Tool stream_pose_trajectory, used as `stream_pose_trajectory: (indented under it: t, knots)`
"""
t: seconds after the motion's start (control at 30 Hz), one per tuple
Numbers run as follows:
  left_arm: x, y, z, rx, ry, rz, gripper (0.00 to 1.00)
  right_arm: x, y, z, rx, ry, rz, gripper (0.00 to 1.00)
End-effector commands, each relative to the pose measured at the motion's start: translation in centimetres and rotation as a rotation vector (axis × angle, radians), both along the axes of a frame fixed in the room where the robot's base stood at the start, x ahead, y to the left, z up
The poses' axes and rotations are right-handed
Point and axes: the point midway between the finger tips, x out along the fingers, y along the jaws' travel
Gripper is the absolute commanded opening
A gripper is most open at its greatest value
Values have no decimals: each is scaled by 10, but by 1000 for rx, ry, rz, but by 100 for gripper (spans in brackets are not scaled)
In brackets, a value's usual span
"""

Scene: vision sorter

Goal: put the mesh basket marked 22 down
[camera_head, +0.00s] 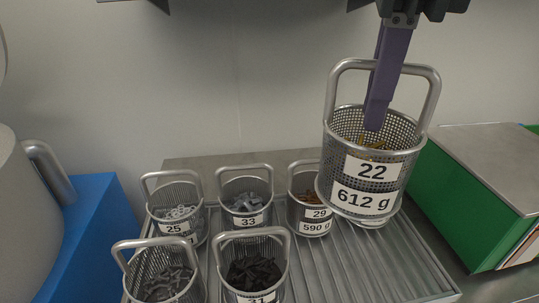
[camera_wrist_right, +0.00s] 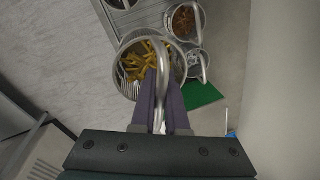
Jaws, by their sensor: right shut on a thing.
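The mesh basket marked 22 (camera_head: 372,172) hangs upright above the right part of the ribbed tray (camera_head: 330,272); its labels read 22 and 612 g. It holds yellow-brown pieces, also seen in the right wrist view, where the basket (camera_wrist_right: 126,82) lies just beyond the fingers. My right gripper (camera_head: 376,122) has purple fingers shut on the basket's handle; the fingers reach down toward the basket's inside. The handle passes between the fingertips in the right wrist view (camera_wrist_right: 163,82). Part of the tray under the basket is hidden. My left gripper is in neither view.
Baskets 25 (camera_head: 176,224), 33 (camera_head: 246,219) and 29 (camera_head: 308,217) stand in the tray's back row. Two more (camera_head: 165,284) (camera_head: 254,282) stand in front. A green box (camera_head: 470,200) is at right, a blue block (camera_head: 85,240) at left. The tray's front right is bare.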

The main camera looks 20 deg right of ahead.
Motion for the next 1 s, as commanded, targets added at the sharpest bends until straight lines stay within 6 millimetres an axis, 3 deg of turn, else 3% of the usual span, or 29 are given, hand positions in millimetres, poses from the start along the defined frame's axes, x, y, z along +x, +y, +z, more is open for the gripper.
stream_pose_trajectory:
  t: [0.43,1.0]
  knots:
    - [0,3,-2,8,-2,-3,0,-1,0,-117,-1,4,-1,0]
    - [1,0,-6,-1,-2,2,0,0,0,-186,1,0,1,0]
